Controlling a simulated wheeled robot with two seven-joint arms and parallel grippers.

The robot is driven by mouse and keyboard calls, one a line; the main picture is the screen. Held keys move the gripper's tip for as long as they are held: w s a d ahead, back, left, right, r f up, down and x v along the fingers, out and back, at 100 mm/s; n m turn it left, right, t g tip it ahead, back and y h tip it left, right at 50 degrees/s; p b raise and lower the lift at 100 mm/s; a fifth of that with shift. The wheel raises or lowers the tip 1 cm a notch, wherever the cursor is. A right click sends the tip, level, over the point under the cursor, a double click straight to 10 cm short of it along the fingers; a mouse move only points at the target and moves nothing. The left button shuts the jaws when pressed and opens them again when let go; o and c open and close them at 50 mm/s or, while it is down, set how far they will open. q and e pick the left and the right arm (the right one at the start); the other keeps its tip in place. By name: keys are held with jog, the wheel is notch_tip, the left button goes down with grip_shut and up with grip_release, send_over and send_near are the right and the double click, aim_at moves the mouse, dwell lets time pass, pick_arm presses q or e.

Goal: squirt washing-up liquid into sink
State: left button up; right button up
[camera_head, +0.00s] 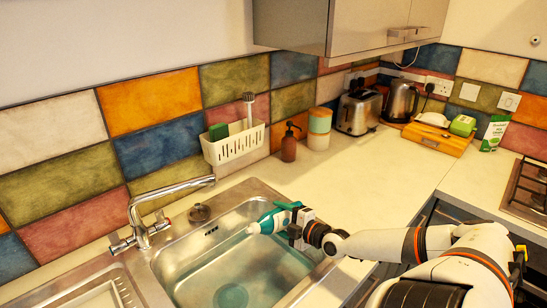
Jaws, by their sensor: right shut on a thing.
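A teal washing-up liquid bottle (271,220) with a pale tip lies tilted in my right gripper (293,226), its tip pointing left over the sink. My right gripper is shut on the bottle, above the right side of the basin. The steel sink (190,268) holds clear bluish liquid, with a round teal shape at the bottom. The chrome tap (143,222) stands at the sink's back left. Whether liquid leaves the bottle cannot be seen. My left gripper is not in view.
A white caddy (235,145) with a brush and sponge hangs on the tiled wall. A brown pump bottle (289,145), canister (319,130), toaster (358,112) and kettle (401,103) stand along the back. The counter (365,180) right of the sink is clear.

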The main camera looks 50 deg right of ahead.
aim_at(278, 210)
notch_tip(278, 210, up, 2)
jog(key=shift+r+n+h+p, duration=0.1)
jog(key=shift+n+h+p, duration=0.2)
jog(key=shift+n+p, duration=0.6)
jog(key=shift+d+r+n+p, duration=0.1)
jog(key=shift+r+n+p, duration=0.8)
jog(key=shift+n, duration=0.3)
jog(key=r+n+p, duration=0.1)
jog(key=p, duration=0.2)
jog(key=a+r+n+h+p, duration=0.1)
jog(key=p, duration=0.2)
jog(key=shift+n+p, duration=0.3)
jog(key=shift+p, duration=0.1)
jog(key=shift+a+n+h+p, duration=0.1)
jog(key=shift+n+h+p, duration=0.25)
jog(key=shift+p, duration=0.6)
jog(key=shift+w+a+f, duration=0.1)
